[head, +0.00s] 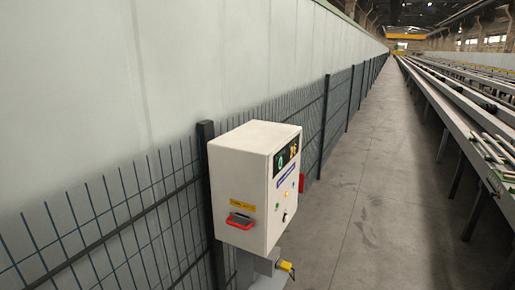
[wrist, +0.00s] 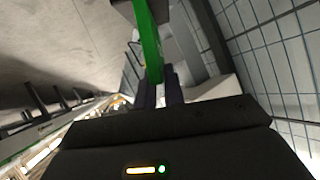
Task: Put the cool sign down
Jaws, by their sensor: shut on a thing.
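My gripper (wrist: 161,84) shows in the wrist view, its dark fingers shut on a thin green piece seen nearly edge-on. I take this to be the cool sign (wrist: 149,42). It extends from the fingers toward the top of the picture. Its face and any writing are turned away from view. A dark part shows beside its upper end, and I cannot tell what it is. Neither my gripper nor the sign shows in the head view.
A white control box (head: 237,190) with a red holder (head: 240,220) stands at a mesh fence (head: 130,205). A yellow piece (head: 285,266) sits below it. The concrete aisle (head: 365,200) is clear. Long runout tables (head: 450,95) line the right.

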